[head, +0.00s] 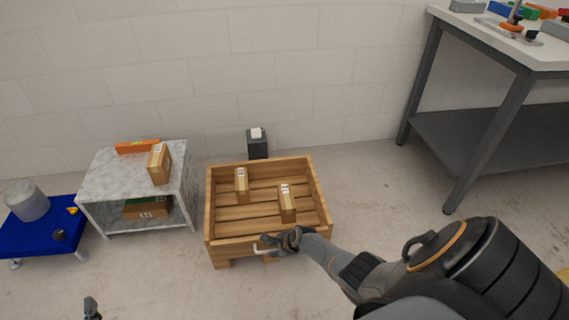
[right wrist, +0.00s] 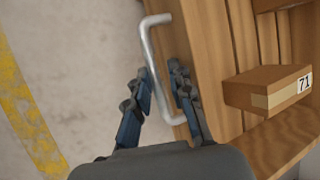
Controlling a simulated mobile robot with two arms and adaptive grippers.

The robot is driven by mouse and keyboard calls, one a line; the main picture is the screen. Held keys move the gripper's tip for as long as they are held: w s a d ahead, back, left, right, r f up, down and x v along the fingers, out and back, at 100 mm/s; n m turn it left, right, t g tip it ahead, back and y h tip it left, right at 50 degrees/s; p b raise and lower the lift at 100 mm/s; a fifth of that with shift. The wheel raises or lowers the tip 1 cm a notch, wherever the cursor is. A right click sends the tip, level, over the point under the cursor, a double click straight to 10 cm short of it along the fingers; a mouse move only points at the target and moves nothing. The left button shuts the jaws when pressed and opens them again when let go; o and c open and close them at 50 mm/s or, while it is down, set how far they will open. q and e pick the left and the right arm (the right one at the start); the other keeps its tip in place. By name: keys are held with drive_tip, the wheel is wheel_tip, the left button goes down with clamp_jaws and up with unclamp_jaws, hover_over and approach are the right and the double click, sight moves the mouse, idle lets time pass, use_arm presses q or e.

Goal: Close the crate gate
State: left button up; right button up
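The wooden crate (head: 318,185) stands on the floor in the middle of the head view. Its front gate panel (head: 225,246) looks upright, with a metal bar handle (head: 262,250) on its outer face. My right gripper (head: 287,240) is at this handle. In the right wrist view the bent handle (right wrist: 153,60) runs between the two spread fingers of my right gripper (right wrist: 160,88), which do not clamp it. My left gripper (head: 92,309) only just shows at the bottom edge, so its opening is unclear.
Two cartons (head: 241,183) (head: 287,203) stand inside the crate. A small shelf (head: 115,180) with boxes and a blue cart (head: 35,240) are at the left. A workbench (head: 495,45) stands at the right. Floor in front of the crate is clear.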

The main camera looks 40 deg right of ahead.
drive_tip(key=a+v, duration=0.1)
drive_tip(key=v, duration=0.9)
drive_tip(key=shift+d, duration=0.3)
drive_tip(key=shift+s+r, duration=0.1)
